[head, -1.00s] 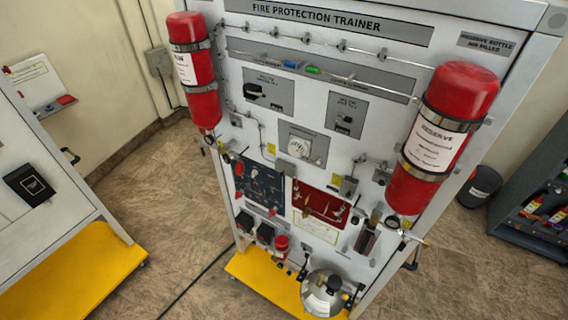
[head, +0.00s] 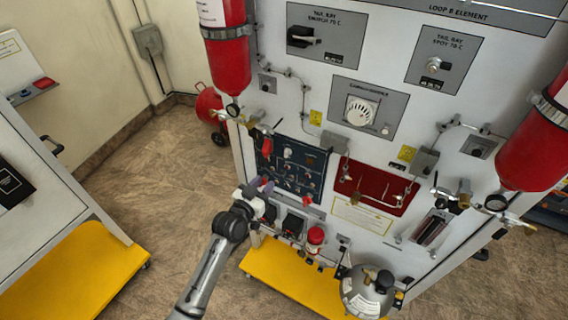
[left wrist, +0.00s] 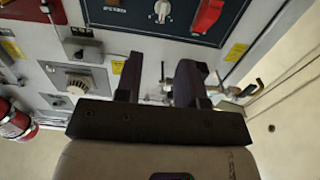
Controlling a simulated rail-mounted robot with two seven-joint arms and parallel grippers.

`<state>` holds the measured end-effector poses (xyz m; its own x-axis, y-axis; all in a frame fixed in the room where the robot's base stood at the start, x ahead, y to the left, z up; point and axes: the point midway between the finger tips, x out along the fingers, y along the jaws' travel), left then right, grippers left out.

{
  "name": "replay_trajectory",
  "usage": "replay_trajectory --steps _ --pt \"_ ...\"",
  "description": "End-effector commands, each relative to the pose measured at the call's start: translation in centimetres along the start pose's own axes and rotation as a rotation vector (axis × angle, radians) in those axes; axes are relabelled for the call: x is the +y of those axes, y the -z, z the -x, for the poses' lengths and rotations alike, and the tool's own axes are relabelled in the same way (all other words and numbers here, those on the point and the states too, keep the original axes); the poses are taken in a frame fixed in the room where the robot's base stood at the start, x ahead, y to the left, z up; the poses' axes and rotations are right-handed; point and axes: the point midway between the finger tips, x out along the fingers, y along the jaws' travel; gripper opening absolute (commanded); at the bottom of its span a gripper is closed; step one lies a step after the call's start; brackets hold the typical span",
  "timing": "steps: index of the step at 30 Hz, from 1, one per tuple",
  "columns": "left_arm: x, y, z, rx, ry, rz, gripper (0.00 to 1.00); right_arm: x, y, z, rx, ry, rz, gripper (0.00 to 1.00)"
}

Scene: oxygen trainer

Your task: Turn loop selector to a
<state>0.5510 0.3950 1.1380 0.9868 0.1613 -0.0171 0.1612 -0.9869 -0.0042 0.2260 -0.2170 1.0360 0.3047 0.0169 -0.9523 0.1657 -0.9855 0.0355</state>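The blue control panel (head: 291,168) is on the trainer's lower left front and carries small switches and knobs. No label marking the loop selector is readable. In the left wrist view, a small light rotary knob (left wrist: 162,11) with a small label beside it shows at the top edge, on the dark panel (left wrist: 185,28). My left gripper (head: 266,187) is in front of the panel's lower left edge. In the left wrist view, its two dark fingers (left wrist: 160,76) are apart with nothing between them. My right gripper is not in view.
A red switch cover (left wrist: 208,15) is beside the knob in the left wrist view. Red bottles (head: 228,60) flank the trainer. A red panel (head: 376,188) adjoins the blue one. A steel bottle (head: 366,292) stands on the yellow base (head: 290,280).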

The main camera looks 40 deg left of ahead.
Motion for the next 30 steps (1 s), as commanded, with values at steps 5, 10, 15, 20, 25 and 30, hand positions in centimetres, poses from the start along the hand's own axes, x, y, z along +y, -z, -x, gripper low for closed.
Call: replay_trajectory --steps 5,10,15,20,25,30 --pt "-0.4 0.3 -2.4 0.021 0.012 0.005 0.36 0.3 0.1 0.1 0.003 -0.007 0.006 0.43" --pt "-0.5 0.5 -5.6 0.02 0.012 0.006 0.36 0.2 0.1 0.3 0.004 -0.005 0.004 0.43" --pt "-0.5 0.4 -8.7 0.018 0.011 0.005 0.36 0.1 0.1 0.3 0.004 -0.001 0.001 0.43" --pt "-0.5 0.4 -11.1 0.017 0.011 0.004 0.36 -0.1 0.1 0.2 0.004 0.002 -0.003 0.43" --pt "-0.5 0.3 -12.8 0.017 0.01 0.003 0.36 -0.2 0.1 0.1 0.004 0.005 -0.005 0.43" --pt "-0.5 0.4 -13.6 0.018 0.011 0.004 0.36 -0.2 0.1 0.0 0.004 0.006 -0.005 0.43"
